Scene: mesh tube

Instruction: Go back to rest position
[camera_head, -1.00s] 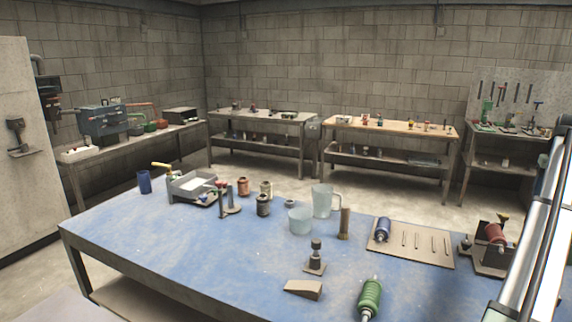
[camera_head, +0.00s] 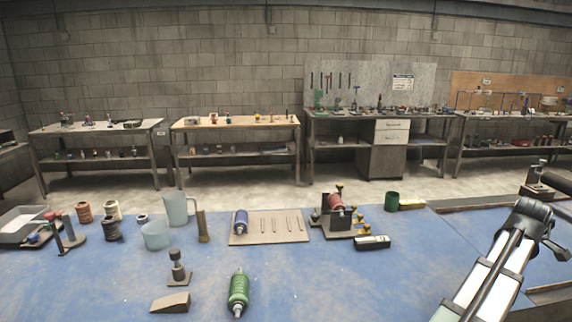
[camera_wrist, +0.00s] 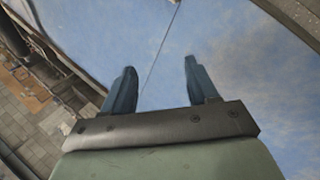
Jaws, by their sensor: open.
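My gripper (camera_wrist: 160,78) is open and empty in the wrist view, its two dark blue fingers apart over the bare blue tabletop. In the head view my arm reaches in from the lower right, and the gripper fingers cannot be made out clearly there. The blue table (camera_head: 330,285) lies below. A green spool-like tube (camera_head: 238,293) lies at its front middle, well left of my arm. A blue one (camera_head: 241,222) lies on a tan slotted board (camera_head: 270,238). A red one (camera_head: 335,202) sits in a dark fixture (camera_head: 341,226). My gripper touches none of them.
A translucent pitcher (camera_head: 176,209), a bowl (camera_head: 155,235), a wooden wedge (camera_head: 171,303), a dark-and-light box (camera_head: 372,242) and a green cup (camera_head: 392,201) stand on the table. A dark device (camera_head: 538,181) is at the back right. The table between the green tube and my arm is clear.

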